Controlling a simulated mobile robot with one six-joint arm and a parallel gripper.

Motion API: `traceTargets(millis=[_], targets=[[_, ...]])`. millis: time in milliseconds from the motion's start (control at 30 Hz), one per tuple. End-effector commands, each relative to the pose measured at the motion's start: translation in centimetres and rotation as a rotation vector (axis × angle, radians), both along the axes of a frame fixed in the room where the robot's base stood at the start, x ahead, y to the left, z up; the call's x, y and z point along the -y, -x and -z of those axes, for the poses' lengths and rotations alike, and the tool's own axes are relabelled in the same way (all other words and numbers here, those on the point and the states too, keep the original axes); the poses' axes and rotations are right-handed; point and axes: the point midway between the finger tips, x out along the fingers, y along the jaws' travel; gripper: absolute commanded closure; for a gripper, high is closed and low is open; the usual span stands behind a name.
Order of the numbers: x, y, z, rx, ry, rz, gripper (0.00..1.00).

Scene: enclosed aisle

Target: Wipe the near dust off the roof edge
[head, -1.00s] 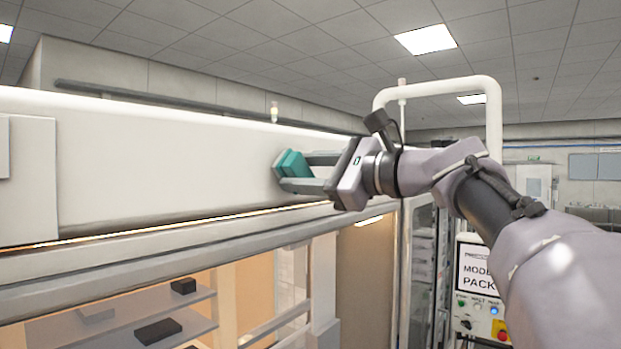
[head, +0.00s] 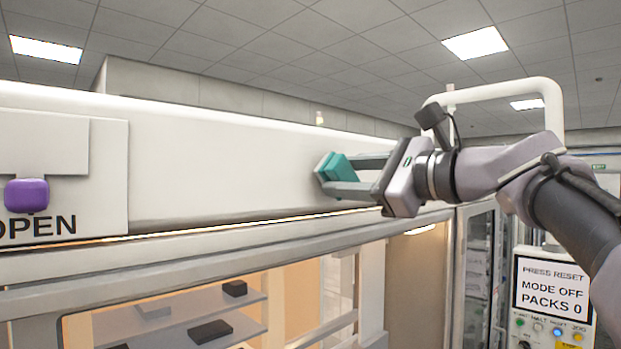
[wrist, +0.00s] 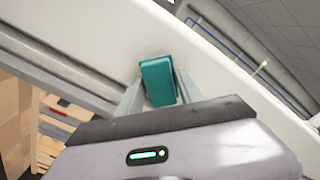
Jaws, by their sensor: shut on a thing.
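My gripper (head: 358,175) is shut on a teal block-shaped wiper (head: 336,170), which also shows between the fingers in the wrist view (wrist: 158,80). The wiper is in front of the white fascia (head: 230,160) of the enclosure, below its top edge. I cannot tell whether it touches the fascia. The roof edge (head: 250,120) runs along the top of the white fascia. No dust can be made out in either view.
A panel marked OPEN with a purple knob (head: 27,195) is at the left. Below the fascia, a glazed opening shows shelves with dark boxes (head: 210,331). A white tube frame (head: 556,100) rises behind my arm. A control box reads MODE OFF, PACKS 0 (head: 552,290).

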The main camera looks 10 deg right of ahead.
Motion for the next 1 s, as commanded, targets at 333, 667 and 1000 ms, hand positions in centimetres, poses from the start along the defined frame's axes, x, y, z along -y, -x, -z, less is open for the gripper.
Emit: traceTargets(millis=[333,667,1000], targets=[[2.4,3.2,0.1,0.001,0.0,0.002,0.96],[4.4,6.0,0.1,0.001,0.001,0.003,0.96],[4.6,6.4,0.0,0.0,0.0,0.0,0.96]])
